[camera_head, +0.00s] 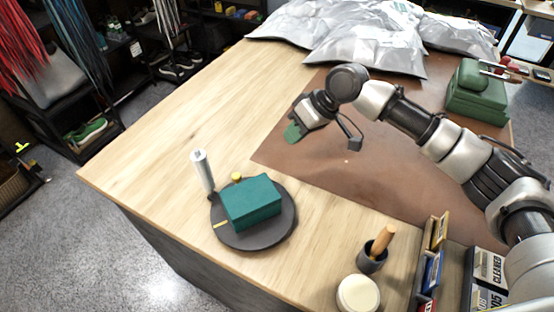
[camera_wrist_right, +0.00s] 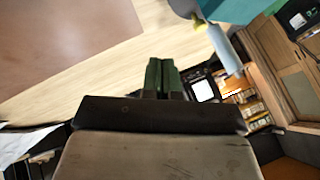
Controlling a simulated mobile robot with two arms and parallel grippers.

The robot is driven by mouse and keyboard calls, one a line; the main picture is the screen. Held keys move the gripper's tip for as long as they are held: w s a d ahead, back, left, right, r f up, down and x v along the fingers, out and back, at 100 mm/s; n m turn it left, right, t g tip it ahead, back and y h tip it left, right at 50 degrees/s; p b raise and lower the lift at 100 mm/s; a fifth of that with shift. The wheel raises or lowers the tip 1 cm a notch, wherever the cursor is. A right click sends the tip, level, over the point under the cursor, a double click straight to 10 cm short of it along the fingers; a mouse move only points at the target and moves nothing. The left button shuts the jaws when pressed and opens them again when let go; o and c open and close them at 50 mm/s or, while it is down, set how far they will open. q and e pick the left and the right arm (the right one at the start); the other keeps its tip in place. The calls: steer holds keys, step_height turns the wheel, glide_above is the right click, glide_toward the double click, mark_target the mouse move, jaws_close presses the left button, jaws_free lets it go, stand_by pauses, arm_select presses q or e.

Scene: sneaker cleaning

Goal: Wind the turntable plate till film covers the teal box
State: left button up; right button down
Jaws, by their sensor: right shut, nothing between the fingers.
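The teal box (camera_head: 251,203) sits on the dark round turntable plate (camera_head: 246,239) near the table's front left edge. A white film roll (camera_head: 202,170) stands upright at the plate's left rear edge. A small yellow knob (camera_head: 236,177) is behind the box and a yellow mark (camera_head: 221,225) is on the plate's left. I cannot tell whether film lies on the box. My right gripper (camera_head: 293,133), with green fingers, is shut and empty above the table, behind and right of the plate. In the right wrist view its fingers (camera_wrist_right: 161,78) are together; the teal box (camera_wrist_right: 238,8) and roll (camera_wrist_right: 224,50) show at upper right. My left gripper is not in view.
A brown mat (camera_head: 330,175) covers the table's right part. Silver bags (camera_head: 365,45) lie at the back, green boxes (camera_head: 478,92) at the back right. A brush in a cup (camera_head: 372,258), a white jar (camera_head: 358,294) and signs (camera_head: 488,270) stand front right. Bare wood (camera_head: 190,125) lies behind the plate.

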steer(key=x, duration=0.3)
steer(key=a+p+x, duration=0.1)
steer(key=x, duration=0.2)
steer(key=r+p+x, duration=0.1)
steer(key=x, duration=0.3)
steer(key=shift+s+a+f, duration=0.1)
steer(key=shift+s+a, duration=0.1)
steer(key=shift+s, duration=0.15)
steer(key=shift+s+a+p, duration=0.3)
steer(key=shift+a+p, duration=0.1)
steer(key=shift+a, duration=0.2)
steer(key=shift+s+a+p, duration=0.35)
steer(key=shift+a+p, duration=0.05)
steer(key=shift+a, duration=0.15)
steer(key=shift+s+a, duration=0.25)
steer(key=shift+a, duration=0.05)
steer(key=shift+s+a+f, duration=0.2)
steer(key=shift+a, duration=0.1)
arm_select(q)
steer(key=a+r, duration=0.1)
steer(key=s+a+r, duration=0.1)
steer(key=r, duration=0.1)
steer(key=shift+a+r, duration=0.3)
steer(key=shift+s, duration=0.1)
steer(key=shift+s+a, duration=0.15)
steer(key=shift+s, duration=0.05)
